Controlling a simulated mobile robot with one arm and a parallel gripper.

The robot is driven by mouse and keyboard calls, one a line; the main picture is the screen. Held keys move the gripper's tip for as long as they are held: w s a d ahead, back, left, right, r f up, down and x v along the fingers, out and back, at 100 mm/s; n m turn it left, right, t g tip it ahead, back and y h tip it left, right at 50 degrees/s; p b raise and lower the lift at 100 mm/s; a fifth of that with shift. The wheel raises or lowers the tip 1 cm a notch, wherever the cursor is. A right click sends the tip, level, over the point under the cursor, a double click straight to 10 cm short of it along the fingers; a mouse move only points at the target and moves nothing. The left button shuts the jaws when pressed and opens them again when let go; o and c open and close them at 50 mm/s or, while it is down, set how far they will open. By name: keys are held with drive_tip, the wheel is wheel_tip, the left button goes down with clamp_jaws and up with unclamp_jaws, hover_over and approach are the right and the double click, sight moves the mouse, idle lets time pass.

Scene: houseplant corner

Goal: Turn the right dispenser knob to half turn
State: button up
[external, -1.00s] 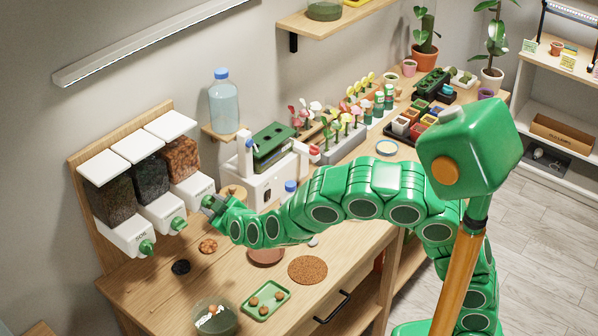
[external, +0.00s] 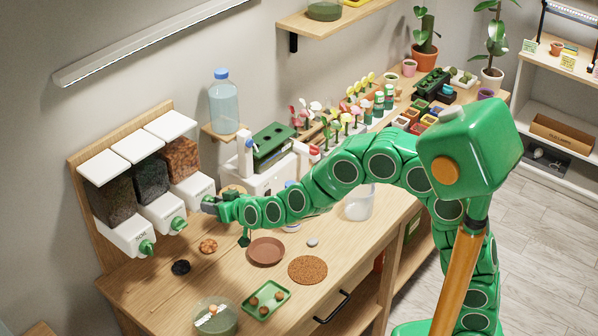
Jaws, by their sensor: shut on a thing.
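Three dispensers with white lids hang on a wooden board at the left. The right dispenser (external: 183,162) holds reddish-brown chunks. Its green knob is hidden behind my gripper (external: 208,204), so its angle cannot be told. My gripper is at the front of this dispenser and shut on the knob. The middle dispenser's green knob (external: 178,224) and the left dispenser's green knob (external: 146,247) are in plain view, both free.
Below the dispensers lie a dark pile (external: 180,267) and a brown pile (external: 208,246). A terracotta saucer (external: 266,262), a cork mat (external: 307,270), a green tray (external: 265,300) and a glass bowl (external: 215,318) stand on the bench. A clear container (external: 358,207) stands under my arm.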

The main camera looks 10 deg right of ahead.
drive_tip(key=shift+d+f, duration=0.1)
drive_tip(key=shift+f, duration=0.1)
idle(0.3)
drive_tip(key=o, duration=1.1)
drive_tip(key=shift+r, duration=0.1)
drive_tip(key=shift+c, duration=0.2)
drive_tip(key=v, duration=0.7)
drive_tip(key=shift+s+d, duration=0.2)
drive_tip(key=shift+s, duration=0.05)
drive_tip(key=shift+w+d+r, duration=0.1)
drive_tip(key=shift+r, duration=0.05)
